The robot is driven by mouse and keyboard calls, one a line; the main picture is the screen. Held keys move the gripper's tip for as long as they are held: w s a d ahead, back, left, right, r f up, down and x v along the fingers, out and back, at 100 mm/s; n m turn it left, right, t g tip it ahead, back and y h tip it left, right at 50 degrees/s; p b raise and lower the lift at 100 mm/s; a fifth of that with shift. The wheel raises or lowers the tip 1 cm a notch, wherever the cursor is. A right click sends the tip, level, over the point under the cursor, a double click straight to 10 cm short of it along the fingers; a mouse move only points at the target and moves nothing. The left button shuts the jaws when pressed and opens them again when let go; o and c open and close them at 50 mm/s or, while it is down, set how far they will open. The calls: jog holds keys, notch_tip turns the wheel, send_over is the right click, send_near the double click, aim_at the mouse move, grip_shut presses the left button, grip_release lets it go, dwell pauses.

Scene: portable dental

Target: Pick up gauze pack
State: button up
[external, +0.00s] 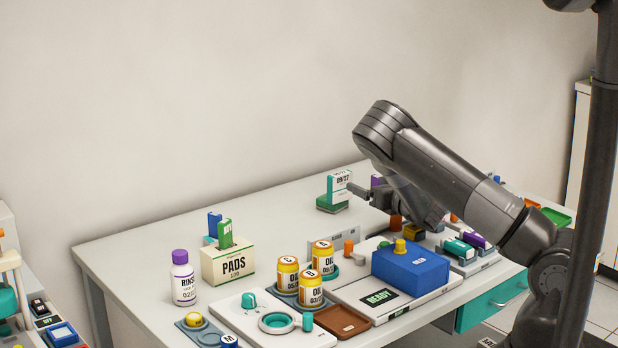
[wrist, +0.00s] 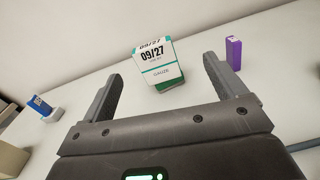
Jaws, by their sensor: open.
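The gauze pack (wrist: 158,66) is a white and green box marked "09/27" and "GAUZE". It stands upright at the back of the table, on a green base (wrist: 172,84). In the external view the gauze pack (external: 338,185) is just left of my gripper (external: 362,193). In the wrist view my gripper (wrist: 168,85) is open and empty. Its two fingers point toward the pack, which shows between them and beyond their tips. The pack appears apart from both fingers.
A purple box (wrist: 233,53) stands right of the right finger. A blue item (wrist: 39,104) stands at left. In the external view, the PADS box (external: 228,262), yellow OIL jars (external: 311,287) and a blue box (external: 410,268) stand nearer the front.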

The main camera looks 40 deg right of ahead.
aim_at(343, 177)
jog(key=shift+n+y, duration=0.3)
jog(key=shift+n, duration=0.5)
jog(key=w, duration=0.6)
jog(key=shift+a+f, duration=0.25)
jog(key=shift+a, duration=0.15)
jog(key=shift+w+a+f, duration=0.1)
jog(key=shift+w, duration=1.15)
jog(key=shift+w+a, duration=0.1)
jog(key=shift+w, duration=1.15)
jog(key=shift+c, duration=0.2)
jog(key=c, duration=1.1)
